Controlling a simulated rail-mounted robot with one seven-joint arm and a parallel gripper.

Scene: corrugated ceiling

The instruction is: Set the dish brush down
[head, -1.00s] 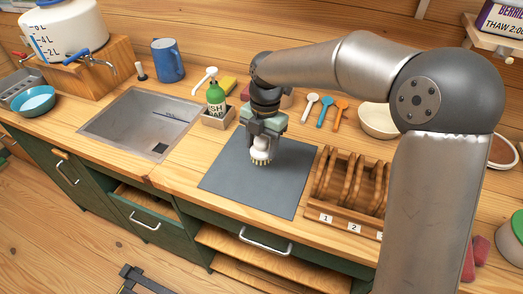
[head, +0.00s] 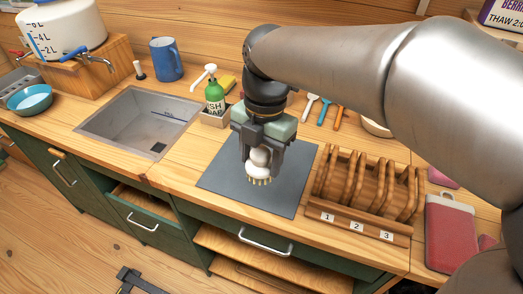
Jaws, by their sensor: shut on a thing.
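The dish brush (head: 260,160) has a white rounded head with pale yellow bristles pointing down. My gripper (head: 262,158) is shut on it, with a dark finger on each side. The brush is over the grey mat (head: 222,172) on the wooden counter, near the mat's middle. I cannot tell whether the bristles touch the mat. Part of the brush is hidden by my fingers.
The sink (head: 135,118) is left of the mat. A green soap bottle (head: 214,97) stands behind the mat in a small holder. A wooden numbered rack (head: 365,200) stands right of it. Spoons (head: 325,110) lie behind.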

